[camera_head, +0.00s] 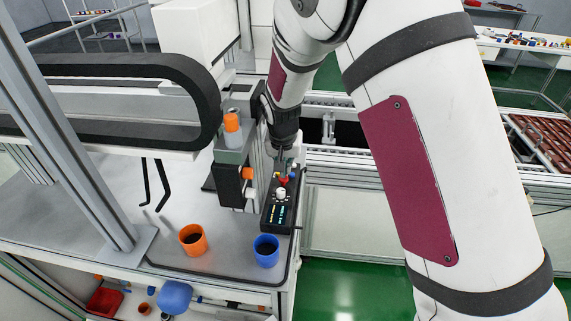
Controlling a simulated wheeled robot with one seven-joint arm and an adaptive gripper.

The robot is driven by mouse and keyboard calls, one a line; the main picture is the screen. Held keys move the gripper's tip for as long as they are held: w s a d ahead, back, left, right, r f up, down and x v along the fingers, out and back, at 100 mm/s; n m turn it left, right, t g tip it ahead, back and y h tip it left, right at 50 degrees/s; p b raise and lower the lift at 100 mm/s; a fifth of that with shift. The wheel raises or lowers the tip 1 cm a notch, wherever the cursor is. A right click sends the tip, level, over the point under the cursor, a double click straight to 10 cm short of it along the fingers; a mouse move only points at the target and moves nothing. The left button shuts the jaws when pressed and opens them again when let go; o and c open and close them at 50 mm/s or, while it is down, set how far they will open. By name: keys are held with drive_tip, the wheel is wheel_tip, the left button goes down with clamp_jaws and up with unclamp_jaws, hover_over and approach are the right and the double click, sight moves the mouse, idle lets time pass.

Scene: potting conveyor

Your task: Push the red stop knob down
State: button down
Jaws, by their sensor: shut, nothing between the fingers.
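The red stop knob (283,181) shows as a small red patch at the far end of a black control box (270,218) at the machine's right edge. My gripper (283,173) points down right over the red knob and hides part of it. Its fingers look close together, with nothing seen between them. I cannot tell whether the fingertips touch the knob or how far down the knob sits. A white knob (281,194) and lit indicators are on the near part of the box.
An orange pot (193,240) and a blue pot (266,250) stand on the grey plate left of the box. An orange-capped post (232,122) rises close to my wrist. A black cable chain (180,75) is at upper left. Green floor (345,285) is open on the right.

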wheel_tip(320, 180, down, 2)
drive_tip(key=shift+f, duration=0.1)
drive_tip(key=shift+r, duration=0.2)
drive_tip(key=v, duration=1.2)
idle(0.4)
